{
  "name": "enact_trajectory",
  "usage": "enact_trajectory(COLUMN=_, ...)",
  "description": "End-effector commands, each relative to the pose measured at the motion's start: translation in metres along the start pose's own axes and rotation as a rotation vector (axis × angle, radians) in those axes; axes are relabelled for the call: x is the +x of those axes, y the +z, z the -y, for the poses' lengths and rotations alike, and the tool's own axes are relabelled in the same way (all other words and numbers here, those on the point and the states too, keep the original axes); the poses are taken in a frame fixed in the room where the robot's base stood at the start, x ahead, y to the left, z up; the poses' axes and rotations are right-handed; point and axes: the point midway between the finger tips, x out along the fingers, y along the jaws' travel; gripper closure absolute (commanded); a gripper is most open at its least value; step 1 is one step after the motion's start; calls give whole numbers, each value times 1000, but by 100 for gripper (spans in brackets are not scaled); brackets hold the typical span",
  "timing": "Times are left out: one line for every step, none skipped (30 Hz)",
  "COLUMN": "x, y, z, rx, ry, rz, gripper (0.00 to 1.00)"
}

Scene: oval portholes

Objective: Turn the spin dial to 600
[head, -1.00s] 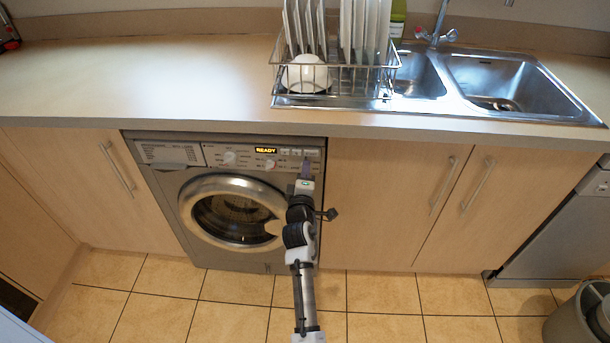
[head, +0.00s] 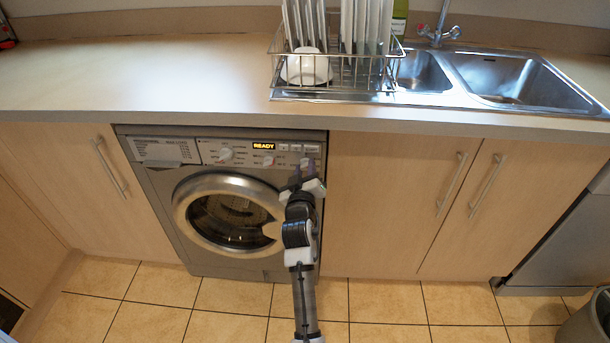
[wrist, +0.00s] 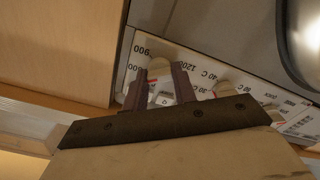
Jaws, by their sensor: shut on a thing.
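The washing machine (head: 160,190) has a grey front with a control panel (head: 185,148) along its top. My gripper (head: 307,168) is at the right part of this panel and covers the spin dial in the head view. In the wrist view, the two purple fingers of my gripper (wrist: 161,70) are shut on the pale spin dial (wrist: 158,64). The printed numbers 900 and 1200 show around it. The dial's pointer is too hidden to read its setting.
Two other dials, a left one (head: 225,154) and a middle one (head: 268,161), sit left of my gripper. The display (head: 264,146) reads READY. The round door (head: 230,215) is shut below. The worktop (head: 150,75) overhangs above; cupboard doors flank the machine.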

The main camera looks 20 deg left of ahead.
Motion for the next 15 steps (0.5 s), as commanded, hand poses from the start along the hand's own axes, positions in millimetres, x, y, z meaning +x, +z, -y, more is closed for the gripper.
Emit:
enact_trajectory(x=1, y=0, z=0, rx=26, ry=2, rz=-3, gripper=96)
enact_trajectory(x=1, y=0, z=0, rx=41, ry=2, rz=-3, gripper=96)
enact_trajectory(x=1, y=0, z=0, rx=58, ry=2, rz=-4, gripper=96)
enact_trajectory(x=1, y=0, z=-1, rx=71, ry=3, rz=-4, gripper=96)
enact_trajectory(x=1, y=-1, z=-1, rx=82, ry=3, rz=-4, gripper=96)
enact_trajectory(x=1, y=-1, z=-1, rx=94, ry=3, rz=-4, gripper=96)
enact_trajectory(x=1, y=-1, z=-1, rx=103, ry=3, rz=-4, gripper=96)
enact_trajectory(x=1, y=-1, z=-1, rx=112, ry=3, rz=-4, gripper=96)
enact_trajectory(x=1, y=-1, z=-1, rx=120, ry=3, rz=-4, gripper=96)
enact_trajectory(x=1, y=-1, z=-1, rx=125, ry=3, rz=-4, gripper=96)
enact_trajectory(x=1, y=-2, z=-1, rx=130, ry=3, rz=-4, gripper=96)
enact_trajectory(x=1, y=-2, z=-1, rx=135, ry=3, rz=-4, gripper=96)
enact_trajectory(x=1, y=-2, z=-1, rx=138, ry=3, rz=-4, gripper=96)
enact_trajectory(x=1, y=-2, z=-2, rx=140, ry=3, rz=-4, gripper=96)
enact_trajectory(x=1, y=-2, z=-2, rx=143, ry=3, rz=-4, gripper=96)
